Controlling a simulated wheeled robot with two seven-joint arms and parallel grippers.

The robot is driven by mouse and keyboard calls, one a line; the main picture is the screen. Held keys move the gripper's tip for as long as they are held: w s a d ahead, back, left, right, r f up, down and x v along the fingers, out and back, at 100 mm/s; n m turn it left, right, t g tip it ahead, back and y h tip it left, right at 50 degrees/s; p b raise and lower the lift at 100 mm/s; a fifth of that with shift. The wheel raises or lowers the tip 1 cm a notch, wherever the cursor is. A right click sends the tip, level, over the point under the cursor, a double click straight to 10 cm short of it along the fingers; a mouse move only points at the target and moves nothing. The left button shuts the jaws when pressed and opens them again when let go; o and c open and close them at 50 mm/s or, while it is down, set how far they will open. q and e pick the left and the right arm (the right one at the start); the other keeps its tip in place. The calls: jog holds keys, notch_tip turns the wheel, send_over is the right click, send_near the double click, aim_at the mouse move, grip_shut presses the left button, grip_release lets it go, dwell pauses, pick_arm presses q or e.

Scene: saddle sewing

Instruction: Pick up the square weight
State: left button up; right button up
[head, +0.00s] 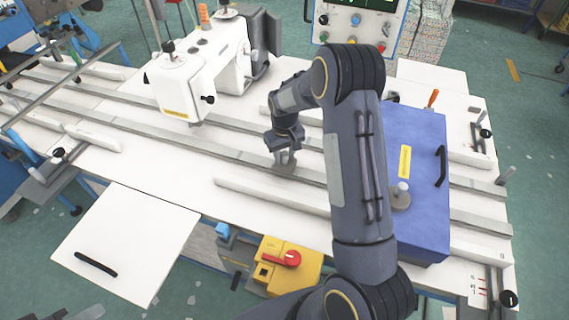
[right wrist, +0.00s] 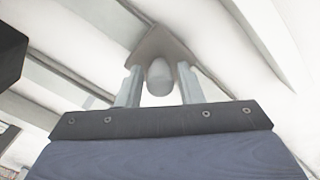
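The square weight (right wrist: 160,42) is a grey plate with a pale rounded knob (right wrist: 159,77). In the right wrist view, the knob stands between the two fingers of my right gripper (right wrist: 160,88). A narrow gap shows on each side of the knob, so the gripper looks open around it. In the head view, my right gripper (head: 285,160) points down at the weight (head: 286,169), near the long metal rail on the white table. The gripper partly hides the weight there. My left gripper is not in view.
The white sewing machine (head: 177,92) stands at the back left. A blue box (head: 425,135) with a black handle and a round weight (head: 400,197) on it is at the right, partly behind my right arm. A yellow switch box (head: 290,262) is at the front edge.

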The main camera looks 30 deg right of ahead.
grip_shut()
jog(key=shift+r, duration=0.1)
